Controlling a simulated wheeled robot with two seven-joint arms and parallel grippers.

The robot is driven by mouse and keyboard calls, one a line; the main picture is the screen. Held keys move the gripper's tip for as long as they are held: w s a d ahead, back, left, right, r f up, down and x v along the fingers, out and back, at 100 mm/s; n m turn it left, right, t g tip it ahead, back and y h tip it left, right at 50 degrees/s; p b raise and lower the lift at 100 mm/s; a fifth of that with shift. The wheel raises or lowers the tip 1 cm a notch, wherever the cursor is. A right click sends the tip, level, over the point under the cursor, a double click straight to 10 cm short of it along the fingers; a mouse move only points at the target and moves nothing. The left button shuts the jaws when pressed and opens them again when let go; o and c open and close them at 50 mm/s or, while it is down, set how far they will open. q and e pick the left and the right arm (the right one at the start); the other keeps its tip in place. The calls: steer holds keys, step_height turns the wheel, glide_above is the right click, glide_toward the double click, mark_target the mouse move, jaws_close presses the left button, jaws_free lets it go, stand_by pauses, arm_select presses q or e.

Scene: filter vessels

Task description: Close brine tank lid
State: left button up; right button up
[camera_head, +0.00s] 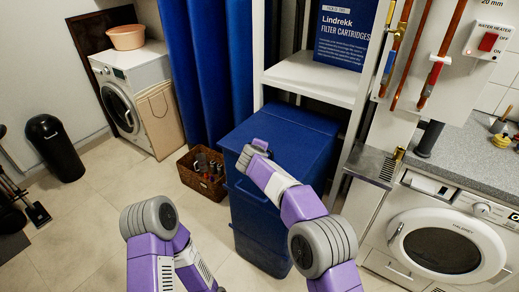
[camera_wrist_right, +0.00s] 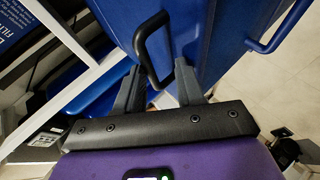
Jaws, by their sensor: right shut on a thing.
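The blue brine tank (camera_head: 262,222) stands on the floor in the middle of the head view, beside the shelf. Its blue lid (camera_head: 290,128) is at the top; its exact angle is hard to tell. My right arm reaches over the tank's front, and its wrist hides part of it. In the right wrist view, my right gripper (camera_wrist_right: 157,78) is shut on a black loop handle (camera_wrist_right: 146,40) fixed to a blue panel (camera_wrist_right: 215,30). My left arm shows at the lower left of the head view, but its gripper is out of frame.
A white shelf (camera_head: 312,78) stands behind and right of the tank. A brown basket of bottles (camera_head: 203,172) sits left of it. A front-loading washer (camera_head: 445,240) is at the right.

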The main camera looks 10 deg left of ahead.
steer(key=shift+s+f, duration=0.25)
steer(key=shift+f, duration=0.75)
steer(key=shift+s+r, duration=0.25)
steer(key=shift+r, duration=0.1)
steer(key=w+r+v, duration=0.1)
steer(key=v, duration=0.6)
steer(key=shift+s+r, duration=0.25)
steer(key=shift+r, duration=0.05)
